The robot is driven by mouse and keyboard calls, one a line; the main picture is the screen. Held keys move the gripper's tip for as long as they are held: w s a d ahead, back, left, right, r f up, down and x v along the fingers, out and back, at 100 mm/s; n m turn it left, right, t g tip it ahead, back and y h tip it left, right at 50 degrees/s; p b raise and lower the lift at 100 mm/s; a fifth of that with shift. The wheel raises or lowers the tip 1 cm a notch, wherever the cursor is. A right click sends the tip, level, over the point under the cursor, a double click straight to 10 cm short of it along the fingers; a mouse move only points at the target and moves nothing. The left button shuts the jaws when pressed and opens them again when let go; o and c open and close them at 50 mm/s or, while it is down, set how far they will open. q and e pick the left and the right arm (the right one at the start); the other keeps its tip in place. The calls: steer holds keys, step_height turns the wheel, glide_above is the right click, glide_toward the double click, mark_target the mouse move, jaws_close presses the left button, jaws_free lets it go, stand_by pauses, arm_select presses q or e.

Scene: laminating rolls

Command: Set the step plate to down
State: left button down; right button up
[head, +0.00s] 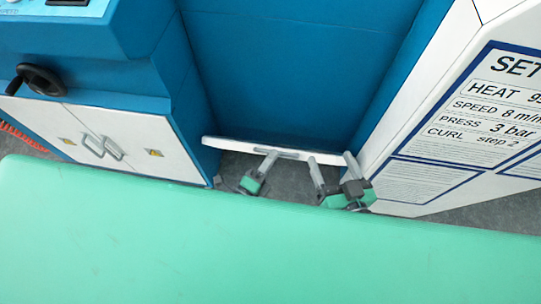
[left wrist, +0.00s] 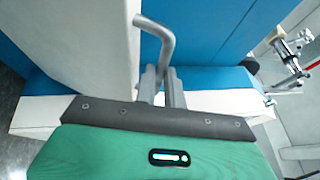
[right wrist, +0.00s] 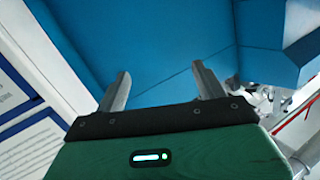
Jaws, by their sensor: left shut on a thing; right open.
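The step plate (head: 232,147) is a long white board across the recess between the blue machine bodies. From the head it shows as a narrow strip, so it appears to stand raised on edge. A grey bar handle (head: 290,154) is on its near side. My left gripper (head: 270,157) is shut on this handle; the left wrist view shows the bent grey handle (left wrist: 167,38) between the fingers and the white plate (left wrist: 95,55) beside it. My right gripper (head: 331,160) is open and empty near the plate's right end; its fingers show apart in the right wrist view (right wrist: 162,88).
A green surface (head: 200,250) fills the foreground. A white cabinet (head: 130,135) with handles and a black handwheel (head: 40,78) stand at left. A white settings board (head: 480,130) is at right, close to my right gripper. Grey floor shows below the plate.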

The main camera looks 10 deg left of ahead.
steer(key=shift+a+f, duration=0.1)
steer(key=shift+f, duration=0.05)
steer(key=c, duration=0.5)
steer(key=a+f, duration=0.1)
steer(key=a+f+g, duration=0.1)
steer(key=shift+s+a+f, duration=0.15)
steer(key=shift+s+a, duration=0.05)
steer(key=shift+a, duration=0.15)
jaws_close()
steer(key=m+h, duration=0.6)
steer(key=h, duration=0.2)
glide_above(297, 157)
steer(key=w, duration=0.2)
steer(key=f, duration=0.4)
steer(key=shift+s+d, duration=0.25)
steer(key=shift+d, duration=0.1)
steer(key=shift+s+a+f, duration=0.25)
steer(key=shift+s+f, duration=0.4)
steer(key=shift+f, duration=0.15)
steer(key=shift+s+a+f, duration=0.2)
steer(key=shift+s+f, duration=0.45)
steer(key=shift+f, duration=0.15)
